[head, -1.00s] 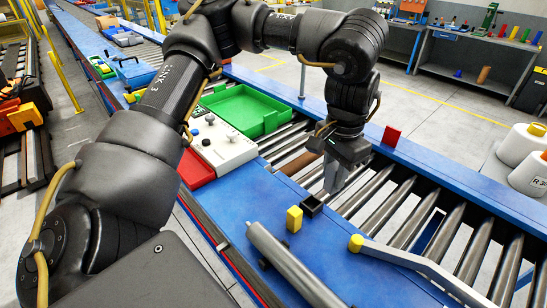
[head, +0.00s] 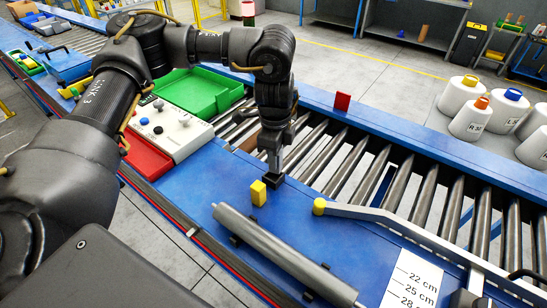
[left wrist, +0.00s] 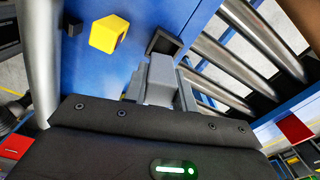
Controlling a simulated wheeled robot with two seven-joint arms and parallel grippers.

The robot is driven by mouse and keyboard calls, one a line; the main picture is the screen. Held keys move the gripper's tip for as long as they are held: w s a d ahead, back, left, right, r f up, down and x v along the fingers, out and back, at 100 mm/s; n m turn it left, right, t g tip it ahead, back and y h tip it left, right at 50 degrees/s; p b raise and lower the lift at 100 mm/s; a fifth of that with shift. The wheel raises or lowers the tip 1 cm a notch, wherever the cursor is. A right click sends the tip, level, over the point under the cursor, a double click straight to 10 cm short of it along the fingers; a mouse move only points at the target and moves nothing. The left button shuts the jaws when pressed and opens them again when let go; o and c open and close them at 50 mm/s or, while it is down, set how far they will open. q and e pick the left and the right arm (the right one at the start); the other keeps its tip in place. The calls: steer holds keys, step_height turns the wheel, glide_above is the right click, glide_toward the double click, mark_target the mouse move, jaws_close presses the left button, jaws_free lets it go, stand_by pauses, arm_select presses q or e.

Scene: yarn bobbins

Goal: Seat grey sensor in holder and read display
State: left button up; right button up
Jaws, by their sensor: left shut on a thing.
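My left gripper (head: 272,161) points down over the blue conveyor edge, right at the small black holder (head: 278,181). It is shut on the grey sensor, a grey block (left wrist: 160,82) between its fingers in the left wrist view. There the holder (left wrist: 164,41) shows its dark opening just beyond the sensor's end, so the sensor does not look seated. In the head view the fingers hide most of the sensor. A yellow block (head: 258,193) stands beside the holder and shows again in the left wrist view (left wrist: 108,34). My right gripper is not clearly seen.
A grey roller (head: 285,252) lies in front, and a white card with cm marks (head: 412,281) is at right. A rail with a yellow end (head: 319,206) runs right. A white knob panel (head: 165,130) and green tray (head: 187,94) stand left. Metal rollers lie behind.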

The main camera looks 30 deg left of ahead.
arm_select(q)
steer(key=shift+w+a+f+m, duration=0.1)
steer(key=shift+a+f+m, duration=0.15)
steer(key=shift+f+m, duration=0.7)
steer(key=shift+a+m, duration=0.1)
steer(key=shift+m, duration=0.35)
steer(key=shift+w+f, duration=0.1)
steer(key=shift+f, duration=0.05)
arm_select(e)
steer(key=shift+a+r, duration=0.15)
steer(key=shift+a, duration=0.3)
steer(key=shift+d+r, duration=0.15)
steer(key=shift+d, duration=0.05)
arm_select(q)
steer(key=shift+p, duration=0.35)
steer(key=shift+a+f+b, duration=0.1)
steer(key=shift+f+b, duration=0.4)
steer(key=shift+f, duration=0.85)
arm_select(e)
steer(key=shift+w+d+f, duration=0.1)
steer(key=shift+d+f, duration=0.05)
steer(key=shift+f, duration=0.25)
arm_select(q)
steer(key=o, duration=1.1)
arm_select(e)
steer(key=shift+a, duration=0.2)
